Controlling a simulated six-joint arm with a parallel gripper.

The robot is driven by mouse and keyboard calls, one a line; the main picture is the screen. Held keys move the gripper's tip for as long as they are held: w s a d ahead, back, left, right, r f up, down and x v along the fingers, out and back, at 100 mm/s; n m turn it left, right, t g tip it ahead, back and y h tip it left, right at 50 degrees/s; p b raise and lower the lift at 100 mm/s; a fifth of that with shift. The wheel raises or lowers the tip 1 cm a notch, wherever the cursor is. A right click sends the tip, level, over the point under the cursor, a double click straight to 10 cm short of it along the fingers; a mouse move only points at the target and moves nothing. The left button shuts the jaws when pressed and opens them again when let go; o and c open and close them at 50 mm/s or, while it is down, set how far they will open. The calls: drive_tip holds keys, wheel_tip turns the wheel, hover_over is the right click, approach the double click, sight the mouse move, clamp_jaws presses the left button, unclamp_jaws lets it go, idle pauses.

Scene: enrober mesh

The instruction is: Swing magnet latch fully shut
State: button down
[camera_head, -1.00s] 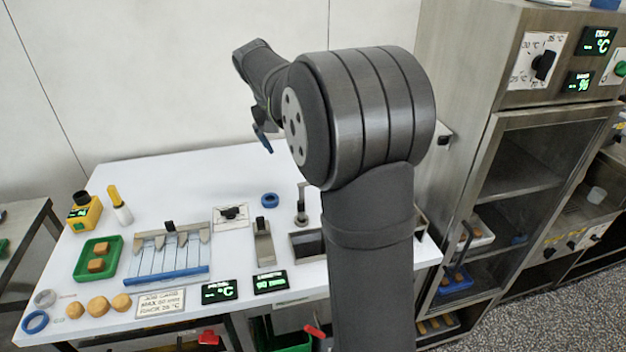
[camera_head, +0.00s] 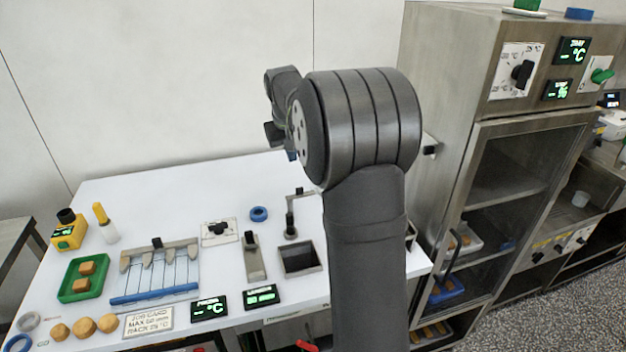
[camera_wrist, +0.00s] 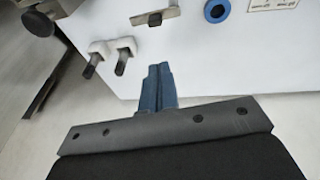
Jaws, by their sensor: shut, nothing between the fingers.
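My gripper (camera_wrist: 157,68) is shut and empty, its blue fingers together over the back part of the white table. In the head view its blue fingers (camera_head: 291,155) show only partly beside my arm. I cannot tell for certain which part is the magnet latch. A metal plate with a black knob (camera_wrist: 155,16) lies beyond the fingertips in the wrist view, apart from them. In the head view a small metal piece with a black knob (camera_head: 430,149) juts from the cabinet's left side, and a metal post with a swing arm (camera_head: 291,218) stands by a square opening.
The white table (camera_head: 170,200) carries a blue ring (camera_head: 259,213), a slotted rack (camera_head: 155,272), a green tray (camera_head: 62,294) and a knob plate (camera_head: 251,259). Two white hooks with dark pins (camera_wrist: 108,56) stand left of the fingers. A steel cabinet (camera_head: 440,90) stands right.

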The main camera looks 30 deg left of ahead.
sight(300, 192)
drive_tip(key=shift+g+y, duration=0.3)
drive_tip(key=shift+y, duration=0.6)
drive_tip(key=w+f, duration=0.1)
drive_tip(key=w+d, duration=0.1)
drive_tip(key=w, duration=0.1)
drive_tip(key=w+f, duration=0.1)
drive_tip(key=w, duration=0.1)
drive_tip(key=shift+d+f, duration=0.15)
drive_tip(key=shift+f, duration=0.15)
wheel_tip(300, 192, down, 9)
drive_tip(key=shift+s+d+f, duration=0.2)
drive_tip(key=shift+s+d, duration=0.05)
drive_tip(key=shift+d, duration=0.05)
